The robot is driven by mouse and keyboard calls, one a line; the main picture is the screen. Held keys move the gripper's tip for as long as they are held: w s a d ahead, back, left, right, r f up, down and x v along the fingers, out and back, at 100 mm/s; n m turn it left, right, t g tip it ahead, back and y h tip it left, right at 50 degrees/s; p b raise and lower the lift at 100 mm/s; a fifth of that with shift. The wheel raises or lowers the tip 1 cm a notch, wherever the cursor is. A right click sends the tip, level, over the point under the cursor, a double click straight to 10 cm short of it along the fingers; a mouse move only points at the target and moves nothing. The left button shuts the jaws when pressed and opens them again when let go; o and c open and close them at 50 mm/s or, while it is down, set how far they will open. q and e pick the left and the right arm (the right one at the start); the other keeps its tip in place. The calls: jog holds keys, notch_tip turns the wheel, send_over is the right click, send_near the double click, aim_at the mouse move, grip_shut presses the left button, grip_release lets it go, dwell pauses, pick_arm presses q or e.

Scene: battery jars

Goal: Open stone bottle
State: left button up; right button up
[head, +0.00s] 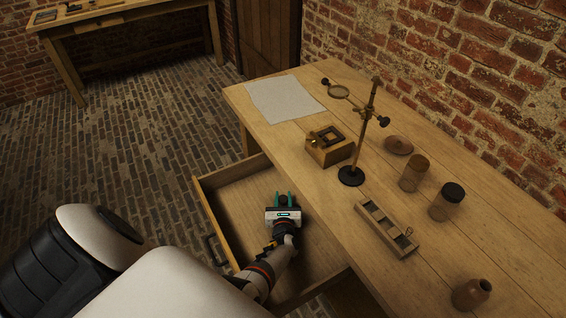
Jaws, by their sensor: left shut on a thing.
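A small brown stone bottle (467,294) stands near the right front part of the workbench, with its short neck leaning to the upper right in the picture. Its mouth looks dark; I cannot tell whether anything sits in it. My left gripper (283,195) is over the open drawer (236,179), well left of the bottle. Its teal fingers are shut on a small dark thing (283,200), mostly hidden between them. I cannot tell whether that thing touches the drawer floor. My right gripper is out of view.
The workbench (290,136) holds a paper sheet (284,98), a wooden box (329,147), a magnifier stand (351,176), a brown dish (398,145), two jars (413,174) (446,203) and a slotted wooden tray (385,228). A brick wall runs behind.

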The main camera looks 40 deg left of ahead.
pick_arm(q)
jog(key=o, duration=1)
jog(key=shift+f, duration=0.1)
jog(key=shift+o, duration=0.2)
